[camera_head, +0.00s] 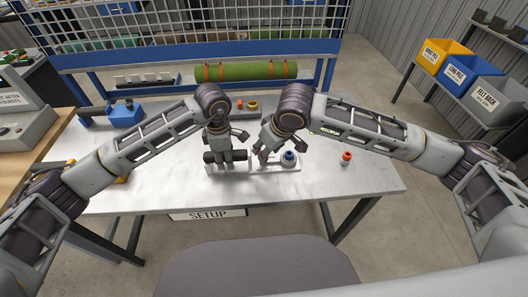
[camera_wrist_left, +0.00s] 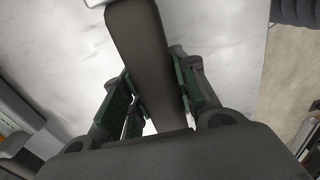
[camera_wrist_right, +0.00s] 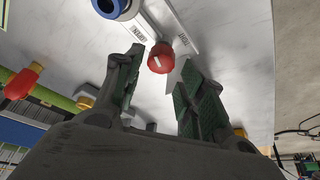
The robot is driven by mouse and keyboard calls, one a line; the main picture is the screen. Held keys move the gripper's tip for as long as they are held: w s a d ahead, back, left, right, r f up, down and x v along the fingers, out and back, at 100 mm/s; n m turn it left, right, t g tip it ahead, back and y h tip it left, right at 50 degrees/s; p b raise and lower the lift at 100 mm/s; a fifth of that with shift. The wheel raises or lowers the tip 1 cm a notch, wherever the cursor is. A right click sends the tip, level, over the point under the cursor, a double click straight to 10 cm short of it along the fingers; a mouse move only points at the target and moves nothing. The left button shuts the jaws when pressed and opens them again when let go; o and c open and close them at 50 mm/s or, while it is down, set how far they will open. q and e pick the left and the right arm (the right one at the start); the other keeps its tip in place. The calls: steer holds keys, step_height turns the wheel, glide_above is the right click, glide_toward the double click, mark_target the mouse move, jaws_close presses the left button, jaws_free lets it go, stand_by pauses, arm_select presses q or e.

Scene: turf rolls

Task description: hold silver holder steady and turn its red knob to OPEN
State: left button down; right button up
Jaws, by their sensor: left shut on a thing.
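The silver holder (camera_head: 285,168) is a long pale base at the front middle of the table. A dark grey bar (camera_wrist_left: 142,50) at its left end also shows in the head view (camera_head: 209,157). My left gripper (camera_wrist_left: 155,112) points down and is shut on this bar. The round red knob (camera_wrist_right: 158,58), with a white mark, is on the holder in the right wrist view.
A blue ringed part (camera_head: 289,157) sits at the holder's right end. A green roll (camera_head: 246,71) with orange straps lies at the back. A blue tool (camera_head: 126,115) is at left.

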steer(key=shift+x, duration=1.6)
steer(key=c, duration=0.7)
steer(key=shift+c, duration=0.2)
steer(key=shift+n, duration=0.6)
steer(key=shift+n+g+y, duration=0.5)
steer(key=shift+n+g, duration=0.1)
steer(key=shift+n, duration=0.8)
steer(key=shift+w+d+n+g+y, duration=0.15)
steer(key=shift+n+g, duration=0.15)
steer(key=shift+n, duration=0.6)
steer(key=shift+a+n+g+y, duration=0.15)
steer(key=shift+n+g, duration=0.15)
steer(key=shift+n, duration=0.6)
steer(key=shift+d, duration=0.1)
